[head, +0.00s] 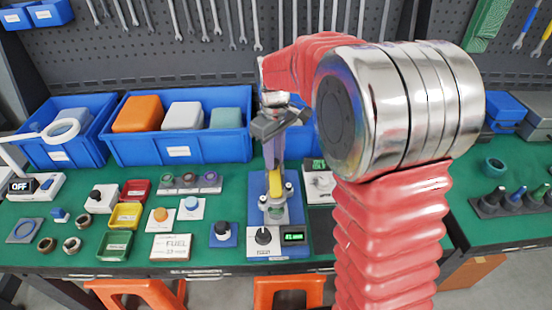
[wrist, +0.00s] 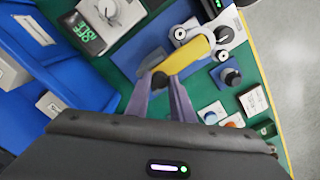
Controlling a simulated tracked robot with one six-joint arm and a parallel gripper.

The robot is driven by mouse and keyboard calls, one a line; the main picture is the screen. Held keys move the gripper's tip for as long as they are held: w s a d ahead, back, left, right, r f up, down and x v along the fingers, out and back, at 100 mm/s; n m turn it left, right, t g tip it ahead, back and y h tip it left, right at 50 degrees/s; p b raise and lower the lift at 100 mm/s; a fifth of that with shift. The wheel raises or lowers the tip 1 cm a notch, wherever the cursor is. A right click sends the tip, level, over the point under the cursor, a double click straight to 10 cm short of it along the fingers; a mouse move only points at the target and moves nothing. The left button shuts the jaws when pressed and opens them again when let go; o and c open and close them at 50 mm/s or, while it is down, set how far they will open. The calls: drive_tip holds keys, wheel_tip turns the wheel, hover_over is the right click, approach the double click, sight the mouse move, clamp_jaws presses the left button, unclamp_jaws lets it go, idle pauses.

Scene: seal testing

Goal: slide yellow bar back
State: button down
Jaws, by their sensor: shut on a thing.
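The yellow bar (head: 275,184) lies on a blue-based test device (head: 258,212) near the middle of the green bench. In the wrist view the yellow bar (wrist: 188,56) runs up and to the right, across a grey block with round fittings. My gripper (head: 271,163) reaches down from above to the bar's back end. In the wrist view the purple fingers of my gripper (wrist: 161,82) are shut on a dark piece at the near end of the bar. The fingers hide part of that end.
A black knob (head: 263,236) and a green display (head: 294,236) sit at the device's front. A white knob unit (head: 318,184) stands close on its right. Blue bins (head: 180,150) line the back. Small coloured trays (head: 126,215) and switches stand to the left.

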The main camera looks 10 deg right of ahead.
drive_tip(key=w+d, duration=0.1)
drive_tip(key=w, duration=0.5)
drive_tip(key=shift+d+r, duration=0.1)
drive_tip(key=c, duration=1.5)
unclamp_jaws()
drive_tip(key=shift+c, duration=0.2)
wheel_tip(320, 180, up, 14)
drive_tip(key=shift+f, duration=0.25)
